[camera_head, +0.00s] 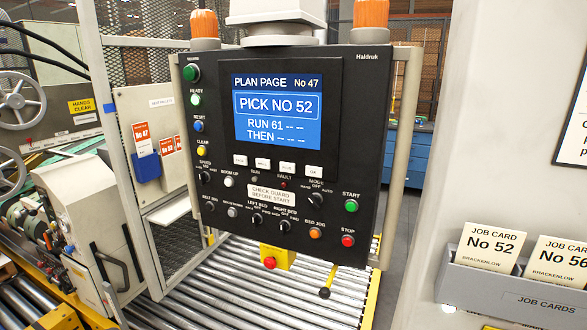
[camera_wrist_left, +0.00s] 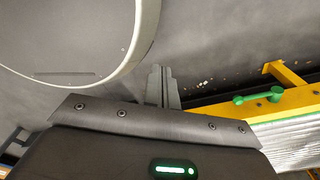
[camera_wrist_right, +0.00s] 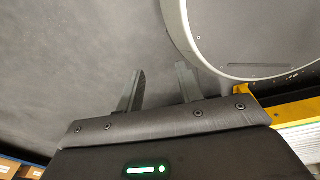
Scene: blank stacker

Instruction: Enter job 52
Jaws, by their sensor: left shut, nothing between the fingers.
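The control panel (camera_head: 220,120) has a blue screen (camera_head: 277,112) reading "PLAN PAGE No 47", "PICK NO 52", "RUN 61 -- --" and "THEN -- --". A row of small white keys (camera_head: 263,163) sits under the screen; their labels are too small to read surely. A job card "No 52" (camera_head: 490,246) stands in a grey job-card holder (camera_head: 500,287) at the right, beside a card "No 56" (camera_head: 555,262). My left gripper (camera_wrist_left: 160,82) is shut and empty in the left wrist view. My right gripper (camera_wrist_right: 160,85) is open and empty in the right wrist view. The head view shows neither gripper.
The panel also carries coloured buttons, including green start (camera_head: 351,206) and red stop (camera_head: 347,241), and several knobs. A yellow box with a red button (camera_head: 269,263) hangs below. A roller conveyor (camera_head: 220,285) runs underneath. Mesh guarding and machinery stand at the left.

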